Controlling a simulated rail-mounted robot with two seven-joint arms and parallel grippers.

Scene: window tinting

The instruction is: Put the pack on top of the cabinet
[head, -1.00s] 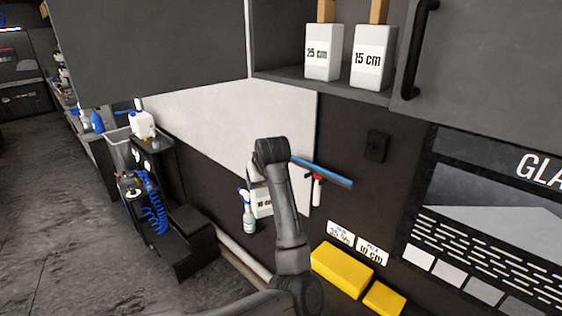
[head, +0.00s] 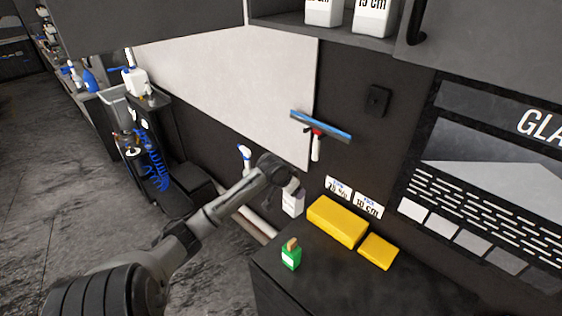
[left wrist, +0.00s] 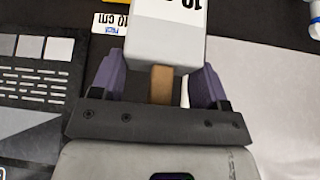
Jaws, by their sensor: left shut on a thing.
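The white pack (left wrist: 165,40) with a "10 cm" label fills the top middle of the left wrist view, its brown neck pointing toward my wrist. My left gripper (left wrist: 158,82) is shut on it, with purple fingers on either side. In the head view the pack (head: 293,204) hangs below my left gripper (head: 295,190), partly hidden by my arm, in front of the dark wall. A dark wall cabinet (head: 480,45) is at the top right, with an open shelf beside it; its top is out of view. My right gripper is not in view.
Two white packs (head: 372,17) stand on the open shelf. A squeegee (head: 318,135) is on the wall. A spray bottle (head: 245,158) is behind my arm.

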